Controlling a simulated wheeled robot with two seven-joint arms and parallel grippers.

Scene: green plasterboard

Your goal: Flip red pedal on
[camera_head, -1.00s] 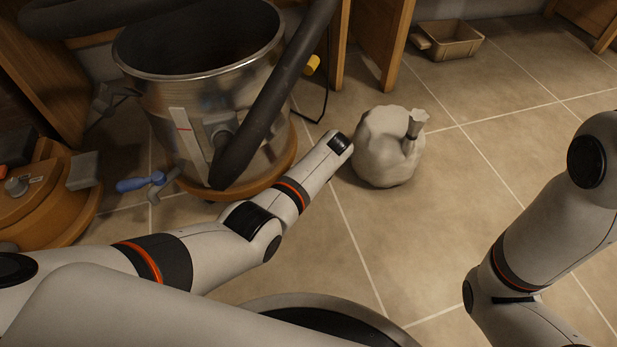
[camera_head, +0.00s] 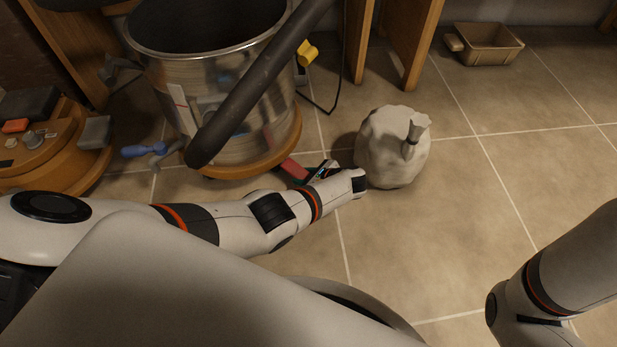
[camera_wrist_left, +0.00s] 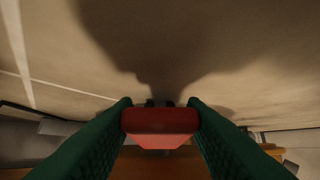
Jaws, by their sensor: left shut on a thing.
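The red pedal (camera_head: 294,168) sticks out low at the foot of the metal drum, by its round wooden base. My left gripper (camera_head: 314,172) is down near the floor at the pedal, partly hidden by its own wrist. In the left wrist view the red pedal (camera_wrist_left: 160,122) lies between the two green finger pads of my left gripper (camera_wrist_left: 160,108), which is shut on it. The pedal's far side and its joint to the base are hidden. My right arm shows at the lower right, but its gripper is out of view.
The metal drum (camera_head: 225,90) stands behind the pedal with a dark hose (camera_head: 258,85) hanging across it. A pale tied sack (camera_head: 392,150) stands close right of my left wrist. A blue-handled tool (camera_head: 145,151) lies left. Tiled floor at right is clear around a tan tray (camera_head: 487,45).

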